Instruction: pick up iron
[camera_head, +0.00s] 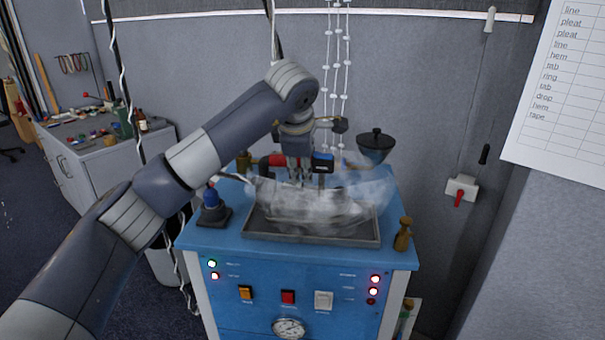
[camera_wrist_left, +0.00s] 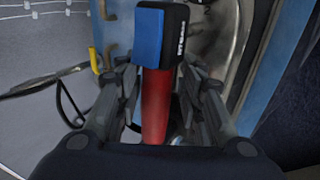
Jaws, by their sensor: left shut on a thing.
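The iron (camera_head: 305,208) has a grey metal body, blurred by white steam, over a dark metal tray (camera_head: 312,238) on the blue machine. I cannot tell whether it touches the tray. Its red handle (camera_head: 275,160) and a black-and-blue block (camera_head: 322,163) show above the body. My left gripper (camera_head: 299,178) reaches down over it from above. In the left wrist view, the red handle (camera_wrist_left: 155,105) runs between the fingers of my left gripper (camera_wrist_left: 158,88), which is shut on it, with the block (camera_wrist_left: 160,36) just beyond. My right gripper is not in view.
A blue-topped knob on a dark base (camera_head: 213,207) stands left of the tray, a small brass piece (camera_head: 403,234) right of it. A dark funnel-like bowl (camera_head: 375,146) is behind. White beaded cords hang at the back. A grey cabinet (camera_head: 105,150) stands at left.

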